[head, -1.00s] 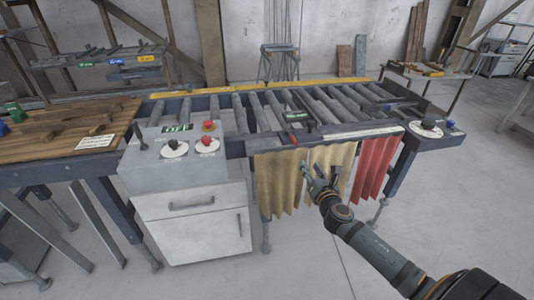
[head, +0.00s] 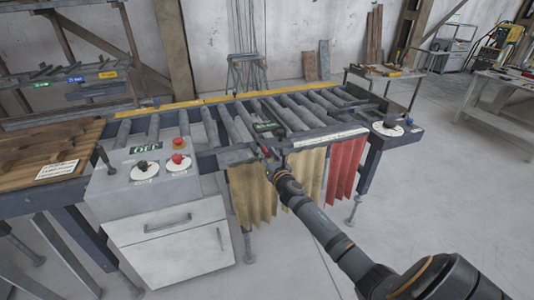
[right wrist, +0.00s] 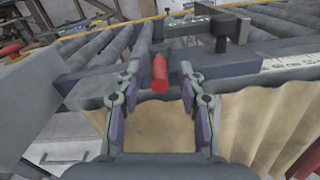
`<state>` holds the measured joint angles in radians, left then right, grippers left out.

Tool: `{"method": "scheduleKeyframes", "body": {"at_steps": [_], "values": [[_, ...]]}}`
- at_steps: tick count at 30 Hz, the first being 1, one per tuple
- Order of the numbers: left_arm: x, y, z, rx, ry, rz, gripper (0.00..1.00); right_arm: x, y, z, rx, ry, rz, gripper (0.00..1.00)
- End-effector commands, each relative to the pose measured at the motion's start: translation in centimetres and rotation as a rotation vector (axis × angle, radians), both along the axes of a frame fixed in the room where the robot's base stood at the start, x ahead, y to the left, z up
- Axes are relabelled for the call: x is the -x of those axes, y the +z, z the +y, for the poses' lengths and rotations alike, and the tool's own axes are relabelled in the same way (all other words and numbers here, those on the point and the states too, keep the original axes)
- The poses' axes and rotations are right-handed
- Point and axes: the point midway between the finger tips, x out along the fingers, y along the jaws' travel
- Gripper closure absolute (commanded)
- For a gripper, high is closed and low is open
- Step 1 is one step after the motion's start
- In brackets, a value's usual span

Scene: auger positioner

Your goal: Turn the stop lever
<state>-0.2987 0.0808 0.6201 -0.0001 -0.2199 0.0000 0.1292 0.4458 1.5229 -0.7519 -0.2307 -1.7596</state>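The stop lever shows in the right wrist view as a bar with a red cylindrical handle (right wrist: 160,73) pointing toward me, at the front rail of the roller conveyor. My right gripper (right wrist: 160,88) is open, with one finger on each side of the red handle. I see a gap between the handle and each finger, so it is not gripped. In the head view my right gripper (head: 265,158) is at the conveyor's front edge and largely covers the lever. My left gripper is not in view.
The roller conveyor (head: 330,134) has tan and red curtains (head: 346,165) hanging below its front rail. A control box (head: 155,182) with knobs and a red button (head: 177,158) stands to the left. A metal bracket (right wrist: 220,27) rises just right of the handle.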

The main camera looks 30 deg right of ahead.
Motion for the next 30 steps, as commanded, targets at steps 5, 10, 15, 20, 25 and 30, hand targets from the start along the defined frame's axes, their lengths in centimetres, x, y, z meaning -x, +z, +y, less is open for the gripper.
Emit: {"method": "scheduleKeyframes", "body": {"at_steps": [5,10,15,20,25,30], "values": [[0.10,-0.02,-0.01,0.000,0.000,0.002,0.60,-0.04,-0.05,-0.01,0.000,0.000,0.001,0.61],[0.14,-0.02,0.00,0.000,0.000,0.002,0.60,-0.02,-0.05,-0.01,0.000,0.000,0.001,0.78],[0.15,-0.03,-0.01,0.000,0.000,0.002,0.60,-0.01,-0.05,-0.01,0.000,0.000,0.001,1.00],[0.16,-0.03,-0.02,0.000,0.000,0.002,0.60,0.00,-0.05,-0.01,0.000,0.000,0.001,1.00],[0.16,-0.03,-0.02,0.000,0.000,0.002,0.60,0.00,-0.05,-0.01,-0.001,0.000,0.001,1.00],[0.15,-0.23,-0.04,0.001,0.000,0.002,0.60,-0.05,-0.11,0.19,-0.002,-0.017,0.000,1.00]]}}
